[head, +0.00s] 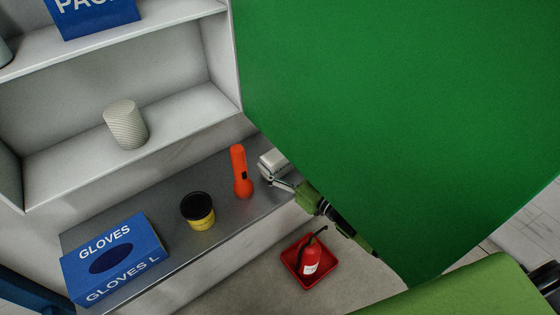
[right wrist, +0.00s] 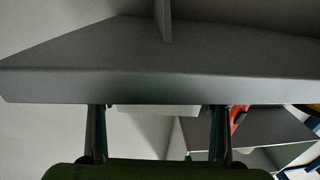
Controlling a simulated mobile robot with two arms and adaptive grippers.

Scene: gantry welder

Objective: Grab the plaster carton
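The plaster carton is most likely the small white box with dark print (head: 272,162) on the grey shelf in the head view. It stands right of the orange flashlight, partly hidden by the green panel. My right gripper (head: 280,184) is at its near side. In the right wrist view my right gripper's two fingers (right wrist: 158,135) are wide apart. A pale block (right wrist: 158,109), likely the same carton, shows between them, partly hidden by a grey slab; I cannot tell whether a finger touches it. My left gripper is not in view.
A large green panel (head: 400,110) fills the right. A fire extinguisher (head: 311,255) stands in a red tray below. A white cylinder (head: 126,124) stands higher up.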

